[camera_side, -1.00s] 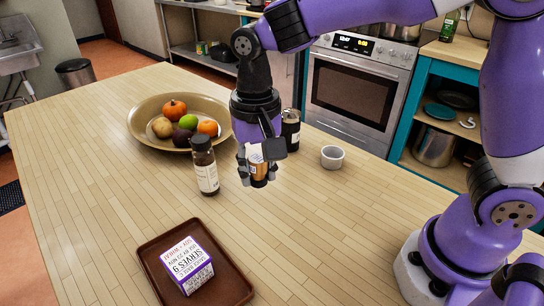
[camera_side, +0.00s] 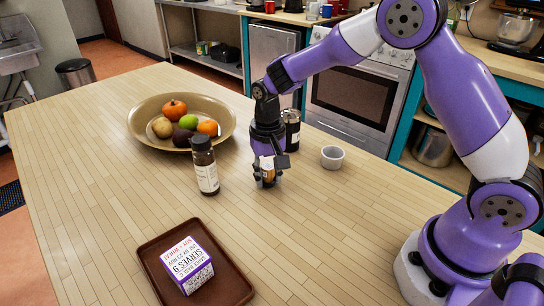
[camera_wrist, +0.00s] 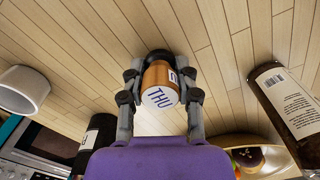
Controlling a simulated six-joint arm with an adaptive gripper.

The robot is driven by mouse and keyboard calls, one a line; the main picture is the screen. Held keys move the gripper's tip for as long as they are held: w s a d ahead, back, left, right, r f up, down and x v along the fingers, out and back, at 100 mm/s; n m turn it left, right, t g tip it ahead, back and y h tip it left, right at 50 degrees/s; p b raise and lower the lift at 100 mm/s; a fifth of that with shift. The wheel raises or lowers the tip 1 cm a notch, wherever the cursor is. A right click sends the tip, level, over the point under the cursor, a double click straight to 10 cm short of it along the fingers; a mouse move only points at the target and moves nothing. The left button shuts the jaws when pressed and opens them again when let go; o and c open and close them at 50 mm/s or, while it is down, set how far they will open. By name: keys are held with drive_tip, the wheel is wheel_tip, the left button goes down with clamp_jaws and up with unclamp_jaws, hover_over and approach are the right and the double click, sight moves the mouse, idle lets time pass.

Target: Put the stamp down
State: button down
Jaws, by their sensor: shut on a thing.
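The stamp (camera_wrist: 158,88) is a small cylinder with a copper-coloured body, a dark base and a white top marked "THU". My gripper (camera_side: 267,180) is shut on it; in the wrist view the two fingers (camera_wrist: 160,100) press it from both sides. In the side view the stamp (camera_side: 267,173) is mostly hidden by the fingers. It is upright and low over the wooden table (camera_side: 320,215). I cannot tell whether its base touches the wood.
A brown bottle (camera_side: 205,166) stands to the left, and a dark jar (camera_side: 291,130) close behind. A white cup (camera_side: 332,157) is to the right. A fruit bowl (camera_side: 140,122) is behind left. A brown tray (camera_side: 228,284) with a box (camera_side: 188,264) is in front. The front right is clear.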

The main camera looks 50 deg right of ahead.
sight(268, 166)
drive_tip(key=c, duration=0.6)
unclamp_jaws()
drive_tip(key=shift+f, duration=0.1)
wheel_tip(268, 166, up, 12)
drive_tip(key=shift+f, duration=0.1)
drive_tip(key=s+d+r+n+t, duration=0.1)
drive_tip(key=s+t, duration=0.1)
drive_tip(key=s, duration=0.3)
drive_tip(key=s+d+r+n+t, duration=0.1)
drive_tip(key=s+r+n, duration=0.1)
drive_tip(key=s, duration=0.3)
drive_tip(key=s+d+r+n+t, duration=0.1)
drive_tip(key=s+r+n+t, duration=0.1)
drive_tip(key=s, duration=0.4)
drive_tip(key=shift+s+t, duration=0.1)
drive_tip(key=shift+t, duration=0.2)
